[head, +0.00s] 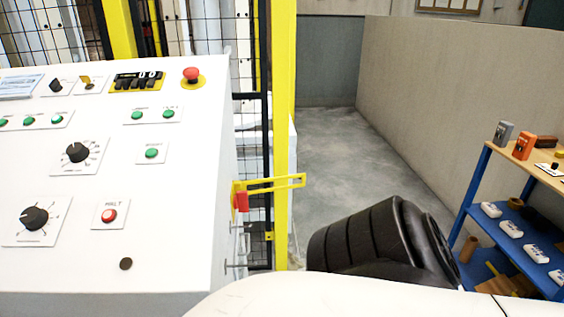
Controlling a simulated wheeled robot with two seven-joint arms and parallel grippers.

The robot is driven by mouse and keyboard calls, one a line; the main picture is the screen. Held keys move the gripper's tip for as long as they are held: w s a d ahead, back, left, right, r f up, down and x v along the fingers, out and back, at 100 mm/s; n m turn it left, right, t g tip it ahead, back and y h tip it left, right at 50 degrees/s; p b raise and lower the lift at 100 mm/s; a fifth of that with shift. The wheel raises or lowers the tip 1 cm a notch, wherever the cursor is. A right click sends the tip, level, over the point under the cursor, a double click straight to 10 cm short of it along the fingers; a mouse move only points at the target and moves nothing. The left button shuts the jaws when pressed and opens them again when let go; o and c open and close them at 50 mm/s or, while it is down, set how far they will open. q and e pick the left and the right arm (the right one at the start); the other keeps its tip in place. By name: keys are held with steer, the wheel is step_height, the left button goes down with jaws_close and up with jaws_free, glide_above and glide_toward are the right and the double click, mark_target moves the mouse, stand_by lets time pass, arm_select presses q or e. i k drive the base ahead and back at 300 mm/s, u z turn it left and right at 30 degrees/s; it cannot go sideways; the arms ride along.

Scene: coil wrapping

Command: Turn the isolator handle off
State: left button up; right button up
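I cannot make out a part that is surely the isolator handle. A red block with a yellow bar (240,201) sits at the right edge of the control panel, by the yellow post; whether it is the isolator cannot be told. Two black rotary knobs with dial marks show on the panel, an upper one (77,152) and a lower one (35,217). Neither gripper is in view. A black and white part of my own arm fills the lower middle and right.
The white control panel (180,230) fills the left, with a red mushroom button (192,75) and a red HALT button (109,215). A yellow post (284,120) and mesh fence stand beside it. A blue shelf (470,200) stands right. Grey floor (345,150) behind is clear.

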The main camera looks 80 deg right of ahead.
mark_target(241, 199)
steer(key=k, duration=0.3)
steer(key=z, duration=1.4)
steer(key=k, duration=1.1)
steer(key=z, duration=0.4)
steer(key=i, duration=1.75)
steer(key=u, duration=1.05)
